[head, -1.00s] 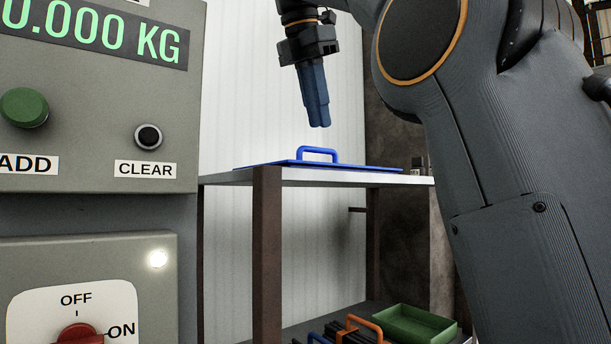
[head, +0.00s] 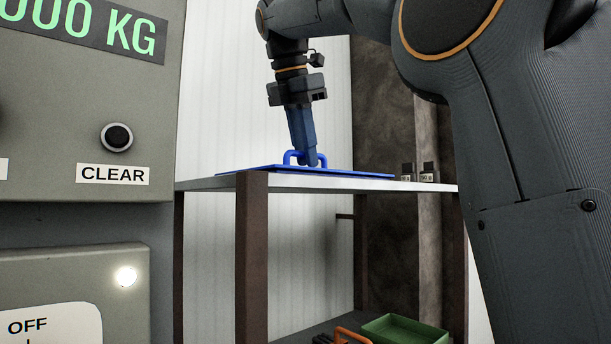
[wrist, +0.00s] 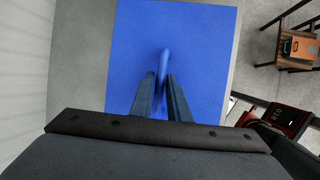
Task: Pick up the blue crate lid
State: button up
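The blue crate lid (head: 345,173) lies flat on the upper shelf, with a raised blue loop handle (head: 292,157) on top. In the wrist view the lid (wrist: 205,45) is a blue rectangle on a grey surface, and its handle (wrist: 164,62) rises between my finger tips. My gripper (head: 310,162) points down at the handle, its tips just above the lid plate. In the wrist view my gripper (wrist: 163,78) has one finger on each side of the handle. The gap between fingers and handle is too small to tell whether they grip it.
The shelf (head: 415,187) has small dark items (head: 428,172) at its right end. A green tray (head: 405,330) and an orange-handled item (head: 352,335) sit on the lower shelf. A grey control panel (head: 60,150) stands close at the left.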

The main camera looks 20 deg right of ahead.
jog(key=shift+w+d+f, duration=0.15)
jog(key=shift+f, duration=0.3)
grip_shut()
jog(key=shift+r, duration=0.15)
